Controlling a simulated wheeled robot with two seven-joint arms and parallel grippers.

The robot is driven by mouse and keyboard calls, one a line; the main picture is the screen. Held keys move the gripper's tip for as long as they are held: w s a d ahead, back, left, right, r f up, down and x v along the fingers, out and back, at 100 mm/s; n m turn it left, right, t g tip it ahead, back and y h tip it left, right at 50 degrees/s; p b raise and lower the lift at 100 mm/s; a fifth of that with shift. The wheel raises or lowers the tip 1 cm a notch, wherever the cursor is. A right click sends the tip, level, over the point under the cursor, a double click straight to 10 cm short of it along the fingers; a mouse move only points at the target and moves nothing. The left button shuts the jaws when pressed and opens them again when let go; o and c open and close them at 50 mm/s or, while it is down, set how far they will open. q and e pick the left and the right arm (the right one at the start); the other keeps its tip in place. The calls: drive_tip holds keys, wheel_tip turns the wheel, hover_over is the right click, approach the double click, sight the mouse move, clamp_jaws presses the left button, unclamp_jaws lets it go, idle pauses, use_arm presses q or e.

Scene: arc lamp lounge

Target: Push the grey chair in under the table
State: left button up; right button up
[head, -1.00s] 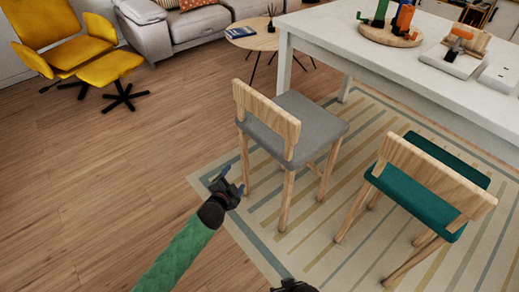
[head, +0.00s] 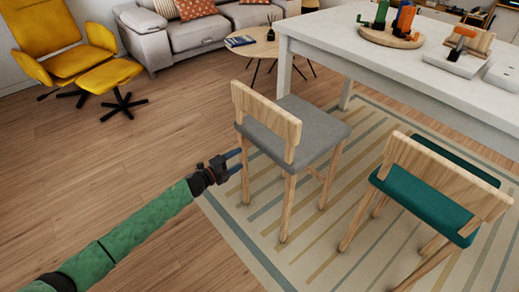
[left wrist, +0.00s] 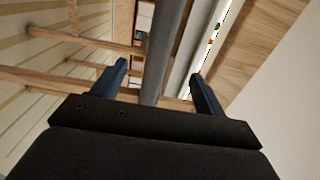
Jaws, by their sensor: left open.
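The grey chair (head: 312,125) stands upright on the striped rug, with a wooden backrest (head: 265,118) and wooden legs. Its seat front faces the white table (head: 400,75), and the chair stands mostly outside the table's edge. My left gripper (head: 240,161) is open beside the chair's back left leg, below the seat. Whether it touches the chair cannot be told. In the left wrist view the open fingers (left wrist: 158,85) point at the chair; the grey seat edge (left wrist: 164,50) shows between them and wooden legs (left wrist: 75,43) lie to the left. My right gripper is not in view.
A teal chair (head: 425,195) stands close on the right. A yellow armchair (head: 55,45) with footstool (head: 113,72), a sofa (head: 205,30) and a round side table (head: 262,45) are at the back. The wooden floor (head: 90,170) on the left is clear.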

sight(259, 148)
use_arm(q)
drive_tip(key=b+x, duration=0.2)
drive_tip(key=x, duration=1.1)
drive_tip(key=shift+f, duration=0.1)
clamp_jaws()
